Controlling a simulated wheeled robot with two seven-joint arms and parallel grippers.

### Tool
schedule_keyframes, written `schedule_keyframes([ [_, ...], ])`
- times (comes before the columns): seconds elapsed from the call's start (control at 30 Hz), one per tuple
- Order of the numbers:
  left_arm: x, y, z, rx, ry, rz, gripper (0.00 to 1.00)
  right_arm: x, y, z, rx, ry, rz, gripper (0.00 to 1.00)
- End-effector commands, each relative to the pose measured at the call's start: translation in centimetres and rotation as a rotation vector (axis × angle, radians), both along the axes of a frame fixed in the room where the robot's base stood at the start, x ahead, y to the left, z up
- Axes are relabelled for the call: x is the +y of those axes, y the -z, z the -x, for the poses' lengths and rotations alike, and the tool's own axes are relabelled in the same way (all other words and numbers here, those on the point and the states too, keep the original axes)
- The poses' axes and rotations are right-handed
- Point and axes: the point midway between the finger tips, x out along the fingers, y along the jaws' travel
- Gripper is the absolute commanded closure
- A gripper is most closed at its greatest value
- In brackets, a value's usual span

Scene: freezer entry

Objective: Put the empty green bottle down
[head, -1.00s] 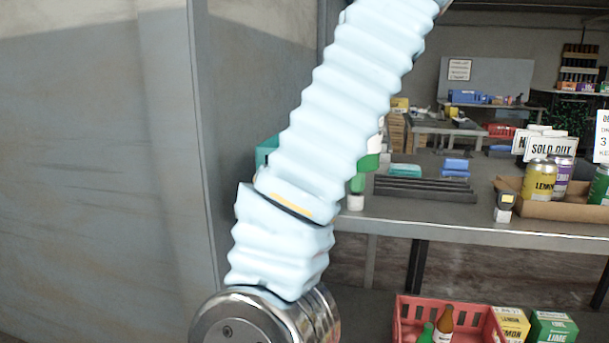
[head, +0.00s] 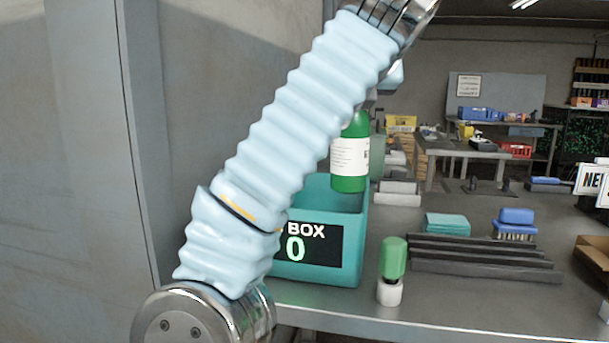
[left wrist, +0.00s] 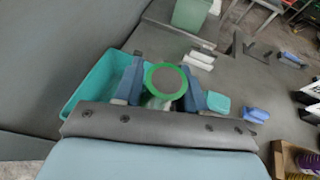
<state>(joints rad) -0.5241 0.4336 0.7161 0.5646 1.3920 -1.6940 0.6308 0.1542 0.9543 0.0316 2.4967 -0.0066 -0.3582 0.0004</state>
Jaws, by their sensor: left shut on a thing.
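The green bottle (head: 350,152) with a white label hangs upright, base down, by the teal box (head: 352,263), whose front reads "BOX" and "0". In the head view its base overlaps the box's back right rim; I cannot tell if it is inside. My left gripper (left wrist: 165,86) is shut on the bottle; its two blue fingers flank the round green end in the left wrist view. In the head view my padded arm hides most of the gripper and the bottle's neck. My right gripper is not in view.
The box stands on a grey counter (head: 440,305). A grey wall (head: 60,180) stands at left. Some counter behind the bars is bare.

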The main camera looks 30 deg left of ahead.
Motion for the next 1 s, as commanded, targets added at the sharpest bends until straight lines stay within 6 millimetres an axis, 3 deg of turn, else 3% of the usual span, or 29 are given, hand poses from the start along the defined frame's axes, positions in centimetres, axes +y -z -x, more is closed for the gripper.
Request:
schedule_keyframes([
  [0.03,1.5,0.4,-0.4,-0.001,-0.010,-0.003,1.00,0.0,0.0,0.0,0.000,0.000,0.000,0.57],
  [0.27,6.4,3.0,-2.4,0.002,-0.011,-0.002,1.00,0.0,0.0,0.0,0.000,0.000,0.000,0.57],
  [0.43,8.6,5.9,-3.4,0.000,-0.007,-0.004,1.00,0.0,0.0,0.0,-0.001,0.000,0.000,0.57],
  [0.73,10.6,8.9,-4.4,0.001,-0.004,0.000,1.00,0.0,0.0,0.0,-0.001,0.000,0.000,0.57],
  [1.0,10.5,11.8,-4.4,0.000,0.000,0.001,1.00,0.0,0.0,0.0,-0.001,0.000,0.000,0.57],
])
